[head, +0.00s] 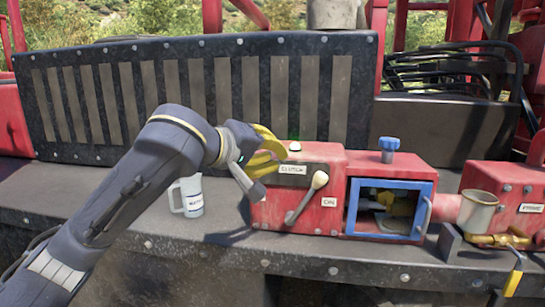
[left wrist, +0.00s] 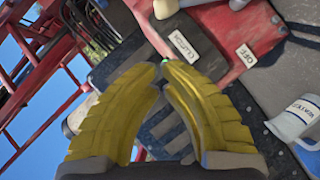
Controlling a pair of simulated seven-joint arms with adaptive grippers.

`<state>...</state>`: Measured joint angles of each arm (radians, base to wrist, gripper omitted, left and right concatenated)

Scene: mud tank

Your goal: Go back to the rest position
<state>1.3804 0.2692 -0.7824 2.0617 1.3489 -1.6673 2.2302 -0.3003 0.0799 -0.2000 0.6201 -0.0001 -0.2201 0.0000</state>
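My left gripper (head: 284,153) is above the left end of the red control box (head: 335,165), by the plate marked CLUTCH (head: 292,169). Its yellow fingers converge in the left wrist view (left wrist: 160,70), with their tips almost together and nothing held between them. My left arm reaches in from the lower left. The right gripper is not in view.
A white mug (head: 192,196) stands left of the box. A lever (head: 306,198) is on the box front, its knob near the ON label. A blue-framed opening (head: 431,213), a blue knob (head: 389,144) and a metal cup (head: 478,212) are to the right. A slatted black panel (head: 105,100) stands behind.

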